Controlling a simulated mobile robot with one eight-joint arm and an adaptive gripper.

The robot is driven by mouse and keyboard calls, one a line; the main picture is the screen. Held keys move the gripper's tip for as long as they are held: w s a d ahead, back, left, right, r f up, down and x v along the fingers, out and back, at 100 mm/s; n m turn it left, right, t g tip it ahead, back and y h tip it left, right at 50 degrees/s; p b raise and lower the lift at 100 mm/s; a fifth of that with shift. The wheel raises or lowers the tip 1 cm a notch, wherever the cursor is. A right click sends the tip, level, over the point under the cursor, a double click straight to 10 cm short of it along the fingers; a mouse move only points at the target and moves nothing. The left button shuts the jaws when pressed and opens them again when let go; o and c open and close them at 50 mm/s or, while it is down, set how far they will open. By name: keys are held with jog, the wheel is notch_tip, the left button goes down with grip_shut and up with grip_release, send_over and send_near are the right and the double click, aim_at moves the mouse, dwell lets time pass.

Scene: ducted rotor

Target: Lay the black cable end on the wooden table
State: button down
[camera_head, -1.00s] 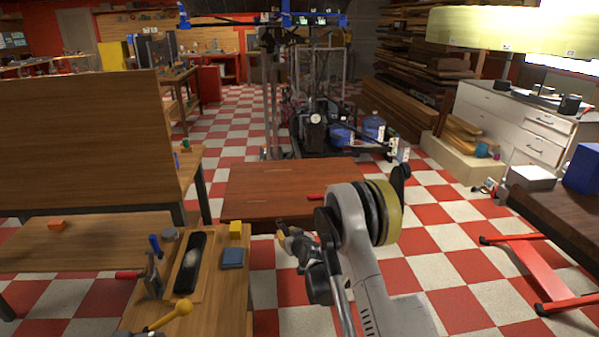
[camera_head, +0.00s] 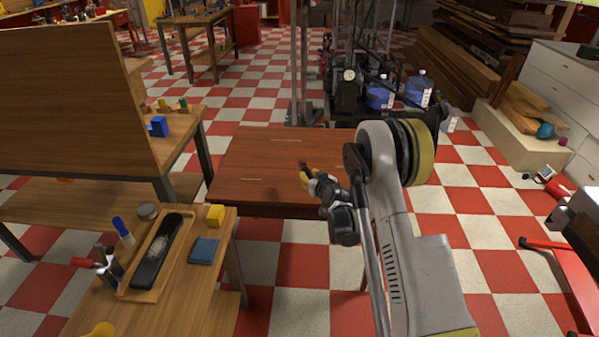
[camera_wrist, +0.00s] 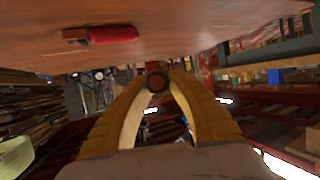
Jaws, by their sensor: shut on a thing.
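My gripper (camera_head: 309,178) is over the reddish-brown wooden table (camera_head: 250,165) in the head view. In the wrist view its two yellow fingers (camera_wrist: 156,85) are shut on a small dark round piece, the black cable end (camera_wrist: 157,82). The cable end also shows in the head view as a dark tip (camera_head: 303,165) past the fingers. The table's surface (camera_wrist: 215,25) fills the top of the wrist view, with a visible gap from the fingertips. I cannot tell the exact height. The rest of the cable is not clearly seen.
A red-handled tool (camera_wrist: 110,35) lies on the table in the wrist view. The table's left part is mostly clear.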

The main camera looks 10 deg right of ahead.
jog(key=b, duration=0.3)
send_over(293, 188)
notch_tip(293, 188, down, 6)
jog(key=shift+w+a+r, duration=0.1)
jog(key=shift+w, duration=0.05)
notch_tip(293, 188, down, 4)
jog(key=shift+b, duration=1.2)
jog(key=shift+r, duration=0.15)
jog(key=shift+f, duration=0.2)
jog(key=c, duration=1.3)
grip_release()
